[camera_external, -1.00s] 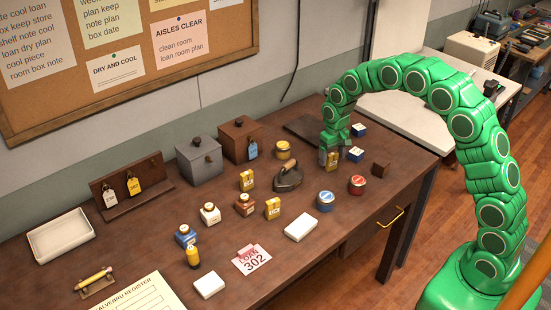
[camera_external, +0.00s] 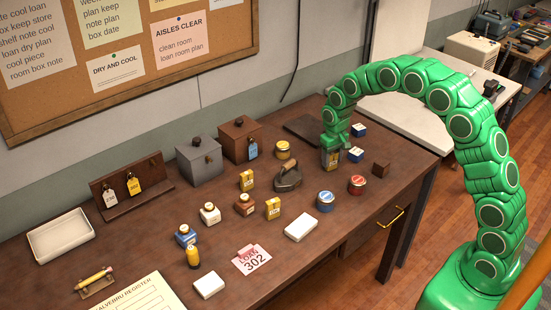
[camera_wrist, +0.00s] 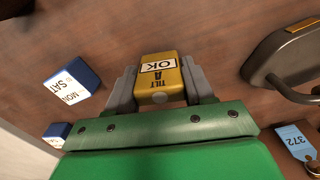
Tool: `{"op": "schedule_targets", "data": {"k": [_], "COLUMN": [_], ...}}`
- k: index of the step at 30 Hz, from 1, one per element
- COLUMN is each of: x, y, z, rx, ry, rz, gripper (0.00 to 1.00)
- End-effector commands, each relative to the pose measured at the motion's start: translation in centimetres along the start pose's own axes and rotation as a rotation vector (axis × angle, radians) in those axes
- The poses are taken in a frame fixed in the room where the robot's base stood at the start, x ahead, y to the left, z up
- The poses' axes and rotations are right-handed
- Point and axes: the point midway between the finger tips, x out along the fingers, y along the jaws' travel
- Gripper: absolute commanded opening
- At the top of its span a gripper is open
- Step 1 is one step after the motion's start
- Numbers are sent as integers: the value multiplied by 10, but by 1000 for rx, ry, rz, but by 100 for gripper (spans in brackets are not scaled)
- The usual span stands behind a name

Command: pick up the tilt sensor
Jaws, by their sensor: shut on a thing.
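The tilt sensor is a small yellow block marked "TILT A" and "OK" (camera_wrist: 160,72) in the wrist view, upper middle. My gripper (camera_wrist: 161,88) has its two grey fingers closed on the block's left and right sides. In the external view my gripper (camera_external: 331,157) points down at the far right part of the table. The tilt sensor there is mostly hidden between the fingers. I cannot tell whether it is clear of the tabletop.
Two blue-and-white boxes (camera_external: 358,130) (camera_external: 355,154) stand just right of my gripper. Other yellow blocks (camera_external: 247,180) stand further left.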

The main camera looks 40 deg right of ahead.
Motion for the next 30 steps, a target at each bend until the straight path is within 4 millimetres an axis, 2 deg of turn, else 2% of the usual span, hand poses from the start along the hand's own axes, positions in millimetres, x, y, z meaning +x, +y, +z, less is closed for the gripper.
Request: {"op": "schedule_targets", "data": {"k": [9,14,23,25,30], "x": [-33,-45,-82,-92,-100], "y": [0,2,7,8,13], "z": [0,13,41,49,74], "rx": [0,0,0,0,0], "ry": [3,0,5,6,1], "rz": [0,0,-1,-1,0], "gripper": [20,20,20,20,20]}}
